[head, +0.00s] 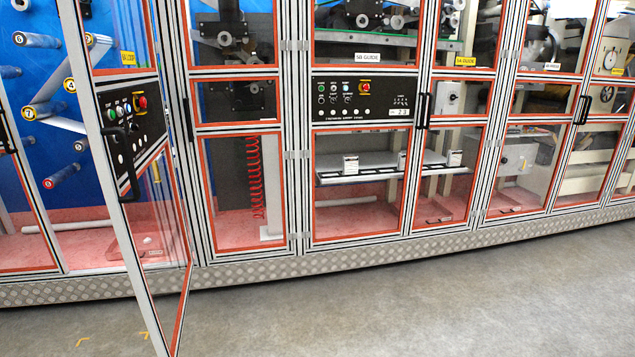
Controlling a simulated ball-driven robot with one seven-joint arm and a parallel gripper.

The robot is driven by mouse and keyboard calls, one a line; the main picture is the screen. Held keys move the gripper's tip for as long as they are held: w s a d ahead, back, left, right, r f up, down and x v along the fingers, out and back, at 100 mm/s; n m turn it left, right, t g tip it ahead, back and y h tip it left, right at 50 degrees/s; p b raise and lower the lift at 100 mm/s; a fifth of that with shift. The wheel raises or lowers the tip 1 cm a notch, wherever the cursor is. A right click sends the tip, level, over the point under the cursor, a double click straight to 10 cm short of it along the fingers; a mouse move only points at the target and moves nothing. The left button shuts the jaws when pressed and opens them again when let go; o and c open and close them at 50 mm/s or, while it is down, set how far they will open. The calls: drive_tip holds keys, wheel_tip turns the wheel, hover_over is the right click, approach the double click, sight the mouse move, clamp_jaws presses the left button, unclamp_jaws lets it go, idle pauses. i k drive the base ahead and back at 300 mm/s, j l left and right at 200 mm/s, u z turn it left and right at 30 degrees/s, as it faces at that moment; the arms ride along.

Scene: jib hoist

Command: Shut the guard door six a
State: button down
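A guard door (167,260) at the left stands swung out from the machine front, over the floor. It has an aluminium frame with orange-red edging and clear panels. A small yellow label (127,58) sits on its upper part; its print is too small to read surely. Its middle carries a black control panel (136,119) with a red button and several smaller ones. A dark vertical handle (127,172) is on its near left edge. The opening behind it shows a blue wall with numbered rollers. My gripper is not in view.
Other guard doors along the row look shut, including one labelled 5B GUIDE (367,57) and one with a yellow label (466,61). A checkered metal plinth (330,258) runs below them. The grey floor (380,310) in front is clear, with small yellow marks (82,341).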

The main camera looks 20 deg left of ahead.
sight(119, 165)
drive_tip(key=i+u, duration=0.4)
drive_tip(key=i+l+u, duration=0.2)
drive_tip(key=i+u, duration=0.25)
drive_tip(key=i+l+u, duration=1.15)
drive_tip(key=l, duration=0.2)
drive_tip(key=i+u, duration=0.2)
drive_tip(key=i, duration=0.1)
